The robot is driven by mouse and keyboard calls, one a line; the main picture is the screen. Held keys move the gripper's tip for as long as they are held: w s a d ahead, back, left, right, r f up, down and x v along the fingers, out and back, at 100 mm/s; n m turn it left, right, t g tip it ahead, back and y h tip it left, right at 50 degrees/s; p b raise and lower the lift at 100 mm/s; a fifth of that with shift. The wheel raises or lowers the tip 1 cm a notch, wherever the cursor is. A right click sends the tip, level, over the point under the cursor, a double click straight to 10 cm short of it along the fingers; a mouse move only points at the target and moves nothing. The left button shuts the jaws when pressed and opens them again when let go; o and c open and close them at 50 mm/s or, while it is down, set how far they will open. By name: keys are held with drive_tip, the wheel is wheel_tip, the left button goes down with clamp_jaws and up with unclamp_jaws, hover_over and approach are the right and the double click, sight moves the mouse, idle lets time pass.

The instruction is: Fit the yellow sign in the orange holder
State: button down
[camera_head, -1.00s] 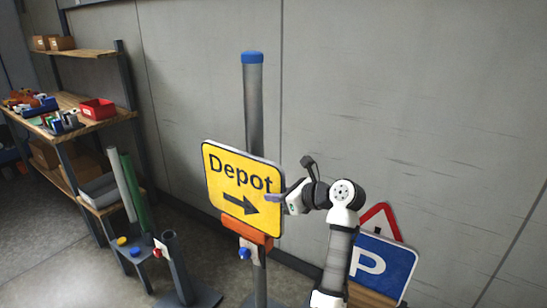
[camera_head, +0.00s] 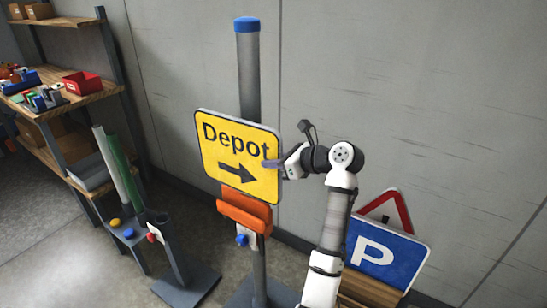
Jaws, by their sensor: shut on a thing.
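The yellow "Depot" sign (camera_head: 225,158), with a black arrow pointing right, is upright and slightly tilted, its right side lower, in front of the grey blue-capped post (camera_head: 249,85). My gripper (camera_head: 272,164) is shut on the sign's right edge, coming from the right. The orange holder (camera_head: 244,212) is fixed on the post just below the sign. The sign's lower edge overlaps the holder's upper part in the picture. I cannot tell whether they touch. A blue knob (camera_head: 242,240) shows under the holder.
A blue "P" sign (camera_head: 385,250) and a red-edged triangular sign (camera_head: 402,212) stand at the lower right, behind my arm. A stand with tubes (camera_head: 115,165) and coloured knobs is at the left, near shelves with a red bin (camera_head: 82,83). A wall is behind.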

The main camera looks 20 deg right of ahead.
sight(281, 197)
drive_tip(key=shift+f+b, duration=3.5)
drive_tip(key=shift+b, duration=0.7)
drive_tip(key=shift+f+p, duration=0.35)
drive_tip(key=shift+f, duration=2.3)
drive_tip(key=c, duration=1.3)
unclamp_jaws()
drive_tip(key=shift+f, duration=0.15)
drive_tip(key=b+v, duration=0.1)
drive_tip(key=v, duration=1.3)
drive_tip(key=shift+b, duration=0.35)
drive_tip(key=shift+w, duration=0.1)
